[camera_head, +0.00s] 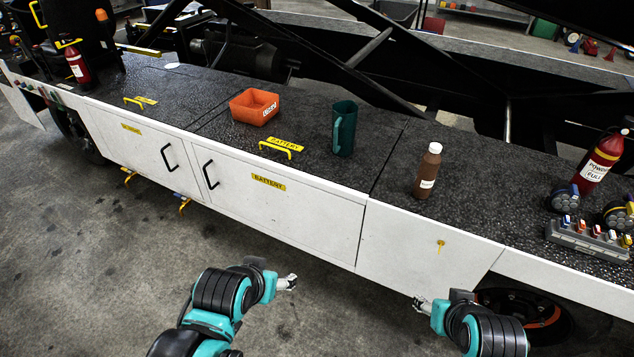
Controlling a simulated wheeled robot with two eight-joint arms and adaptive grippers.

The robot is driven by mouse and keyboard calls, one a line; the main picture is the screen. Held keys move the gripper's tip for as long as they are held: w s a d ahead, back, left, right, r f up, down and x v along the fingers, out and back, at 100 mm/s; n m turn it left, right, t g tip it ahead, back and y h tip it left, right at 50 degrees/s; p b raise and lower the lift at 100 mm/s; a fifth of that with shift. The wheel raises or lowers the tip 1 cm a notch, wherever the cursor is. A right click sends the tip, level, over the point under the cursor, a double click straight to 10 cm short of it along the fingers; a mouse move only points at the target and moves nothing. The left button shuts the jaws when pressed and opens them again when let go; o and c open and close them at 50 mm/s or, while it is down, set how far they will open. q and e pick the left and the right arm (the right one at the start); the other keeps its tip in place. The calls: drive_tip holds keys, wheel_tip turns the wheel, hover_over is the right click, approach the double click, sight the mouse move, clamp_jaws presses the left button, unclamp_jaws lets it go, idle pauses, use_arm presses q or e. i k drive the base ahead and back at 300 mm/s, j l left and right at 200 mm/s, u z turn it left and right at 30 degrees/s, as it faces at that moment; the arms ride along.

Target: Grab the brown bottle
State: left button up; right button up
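The brown bottle (427,173) has a pale cap and a small white label. It stands upright on the dark speckled top (470,205) of the white loader, right of the middle. My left gripper (289,283) is low in front of the loader, to the left of and well apart from the bottle. My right gripper (420,303) is below the bottle in the picture, in front of the white side panel and apart from the bottle. Both grippers are small in view, and their finger gaps are hard to make out.
A teal mug (344,130) and an orange bin (254,107) stand left of the bottle. A red extinguisher (598,161) and a switch panel (587,239) are at the right. A yellow handle (281,148) rises from the top. Dark struts run behind. The surface around the bottle is clear.

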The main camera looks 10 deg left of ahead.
sight(431, 162)
drive_tip(key=i+l, duration=0.1)
drive_tip(key=i, duration=0.3)
drive_tip(key=i+l, duration=0.15)
drive_tip(key=i, duration=0.3)
